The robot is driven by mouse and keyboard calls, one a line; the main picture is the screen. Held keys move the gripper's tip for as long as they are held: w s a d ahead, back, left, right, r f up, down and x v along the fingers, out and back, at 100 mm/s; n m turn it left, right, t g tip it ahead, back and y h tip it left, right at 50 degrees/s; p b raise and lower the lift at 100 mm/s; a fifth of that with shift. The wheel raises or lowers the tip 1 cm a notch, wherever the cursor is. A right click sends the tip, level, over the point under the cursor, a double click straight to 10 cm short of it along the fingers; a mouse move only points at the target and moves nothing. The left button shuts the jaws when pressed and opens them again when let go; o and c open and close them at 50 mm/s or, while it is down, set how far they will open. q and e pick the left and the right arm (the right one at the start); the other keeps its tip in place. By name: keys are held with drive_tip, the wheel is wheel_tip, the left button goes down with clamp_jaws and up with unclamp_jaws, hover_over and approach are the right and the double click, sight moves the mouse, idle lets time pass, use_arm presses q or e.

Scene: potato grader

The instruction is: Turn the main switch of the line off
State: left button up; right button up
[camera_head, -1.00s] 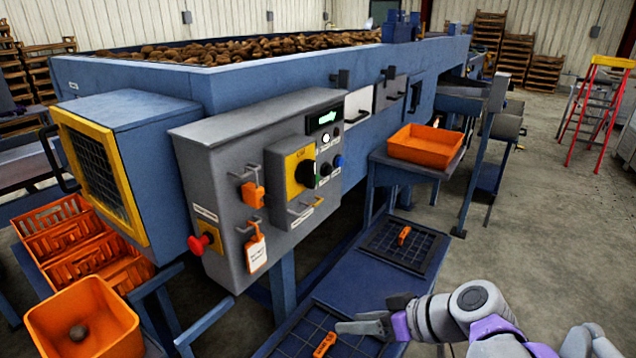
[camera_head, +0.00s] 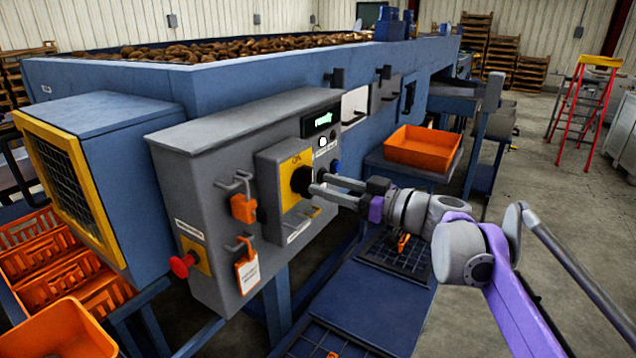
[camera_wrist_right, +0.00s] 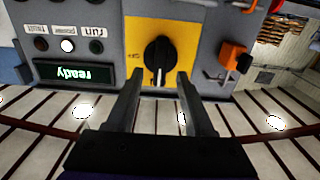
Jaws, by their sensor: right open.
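The main switch is a black rotary knob (camera_head: 300,180) on a yellow plate (camera_head: 291,160) on the front of the grey control box (camera_head: 210,150). In the right wrist view the knob (camera_wrist_right: 159,54) shows ahead between the fingertips, its white mark lying along the picture's vertical. My right gripper (camera_head: 317,184) is open, its two fingers pointing at the knob from the right, with the tips close to it. In the right wrist view the gripper (camera_wrist_right: 157,82) has nothing between its fingers; I cannot tell whether the tips touch the knob. My left gripper is not in view.
The display (camera_head: 321,120) reads "ready", and a white lamp (camera_head: 322,141) is lit. An orange padlock (camera_head: 243,208), a white-and-orange tag (camera_head: 248,274) and a red stop button (camera_head: 182,264) are left of the switch. An orange crate (camera_head: 422,148) stands behind my right arm.

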sight(305, 182)
drive_tip(key=shift+x, duration=1.35)
clamp_jaws()
